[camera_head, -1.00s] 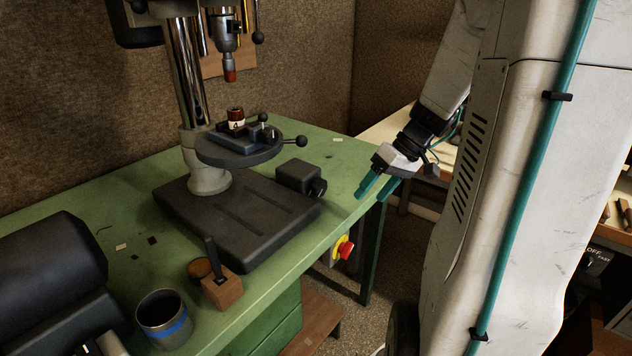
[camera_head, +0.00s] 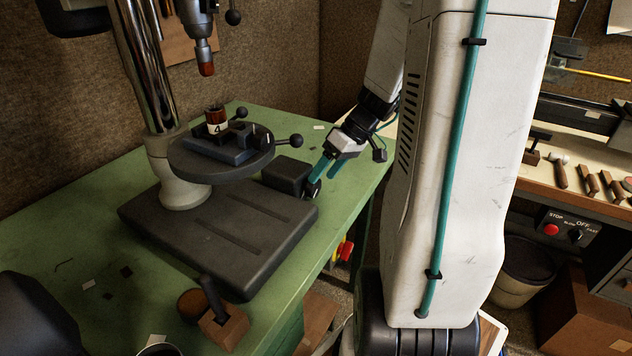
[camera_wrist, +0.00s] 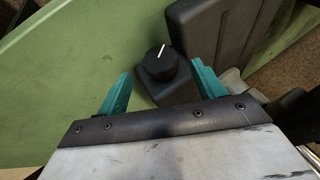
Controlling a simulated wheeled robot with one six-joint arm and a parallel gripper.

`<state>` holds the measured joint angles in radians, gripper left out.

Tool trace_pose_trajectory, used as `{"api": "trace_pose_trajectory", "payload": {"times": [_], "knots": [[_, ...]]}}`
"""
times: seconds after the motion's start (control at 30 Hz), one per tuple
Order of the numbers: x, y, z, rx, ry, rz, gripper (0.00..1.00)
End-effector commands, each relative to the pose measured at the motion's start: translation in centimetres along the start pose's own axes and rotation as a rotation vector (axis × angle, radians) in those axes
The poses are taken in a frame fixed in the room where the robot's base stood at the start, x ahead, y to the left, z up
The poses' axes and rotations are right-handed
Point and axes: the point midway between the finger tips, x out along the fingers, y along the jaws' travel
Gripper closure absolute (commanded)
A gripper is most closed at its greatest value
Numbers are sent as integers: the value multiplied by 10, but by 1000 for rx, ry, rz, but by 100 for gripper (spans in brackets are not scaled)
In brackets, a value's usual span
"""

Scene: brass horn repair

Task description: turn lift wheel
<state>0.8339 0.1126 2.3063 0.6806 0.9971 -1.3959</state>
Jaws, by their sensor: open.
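The likely lift wheel is a round black knob (camera_wrist: 162,62) with a white line on its face, on the side of a dark block (camera_head: 287,175) by the drill press base. In the wrist view it sits between and just beyond the two teal fingers. The line points up and slightly right. My gripper (camera_head: 326,178) is open and empty, its fingertips close to the knob in the head view; the fingers partly cover the knob there. In the wrist view my gripper (camera_wrist: 158,76) has one finger on each side of the knob, and I see no contact.
The drill press has a base (camera_head: 225,235), a round table (camera_head: 190,162) with ball-ended handles and a vise, and a chuck (camera_head: 201,35) above. A wooden block (camera_head: 223,328) stands at the front of the green bench (camera_head: 60,235). A red button (camera_head: 346,250) is on the bench side.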

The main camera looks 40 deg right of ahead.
Motion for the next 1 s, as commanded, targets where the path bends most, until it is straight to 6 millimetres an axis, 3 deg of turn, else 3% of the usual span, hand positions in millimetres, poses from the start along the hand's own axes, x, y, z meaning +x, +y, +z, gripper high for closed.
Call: {"api": "trace_pose_trajectory", "payload": {"times": [0.23,0.6,0.77,1.0], "knots": [[35,0,1,1,-2,-3,32],[41,1,1,3,0,1,32],[41,2,1,4,0,1,74],[41,2,1,8,0,-5,76]]}}
